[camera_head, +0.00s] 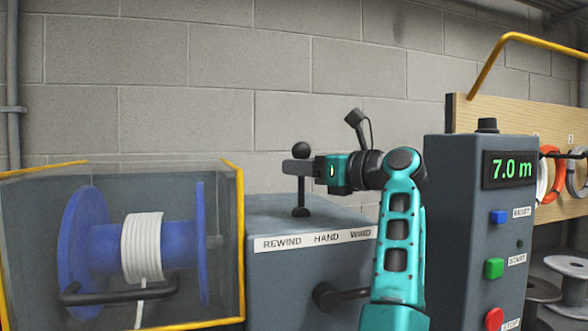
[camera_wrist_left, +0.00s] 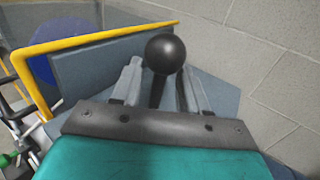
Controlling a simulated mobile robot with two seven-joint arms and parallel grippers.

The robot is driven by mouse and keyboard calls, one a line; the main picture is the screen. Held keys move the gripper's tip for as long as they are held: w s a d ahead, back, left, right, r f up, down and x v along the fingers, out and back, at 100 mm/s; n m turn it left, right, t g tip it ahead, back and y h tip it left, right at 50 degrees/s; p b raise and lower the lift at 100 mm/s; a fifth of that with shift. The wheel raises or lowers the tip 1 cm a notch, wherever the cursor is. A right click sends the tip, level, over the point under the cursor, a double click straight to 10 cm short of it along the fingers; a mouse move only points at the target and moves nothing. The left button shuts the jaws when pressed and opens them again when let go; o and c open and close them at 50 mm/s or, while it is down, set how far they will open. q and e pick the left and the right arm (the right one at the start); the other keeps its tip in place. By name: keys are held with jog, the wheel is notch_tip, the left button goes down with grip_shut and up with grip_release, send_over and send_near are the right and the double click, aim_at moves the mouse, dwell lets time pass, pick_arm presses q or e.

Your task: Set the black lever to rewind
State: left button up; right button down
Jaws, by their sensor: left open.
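The black lever (camera_head: 300,150) has a ball knob and stands about upright on top of the grey box. My left gripper (camera_head: 297,167) is level with the stem just under the knob, which shows above the fingers. In the left wrist view the knob (camera_wrist_left: 165,53) and stem lie between the two spread fingers (camera_wrist_left: 160,88). The jaws are open around the stem; whether a finger touches it I cannot tell. My right gripper is out of view.
A yellow-edged clear guard (camera_head: 240,215) encloses a blue reel (camera_head: 85,250) with white cable at left. A grey control panel (camera_head: 465,230) reading 7.0 m, with blue, green and red buttons, stands close right of my arm. A block wall is behind.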

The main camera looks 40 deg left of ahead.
pick_arm(q)
jog(key=shift+s+a, duration=0.15)
jog(key=shift+a, duration=1.1)
jog(key=shift+c, duration=0.4)
grip_shut()
jog(key=shift+r, duration=0.1)
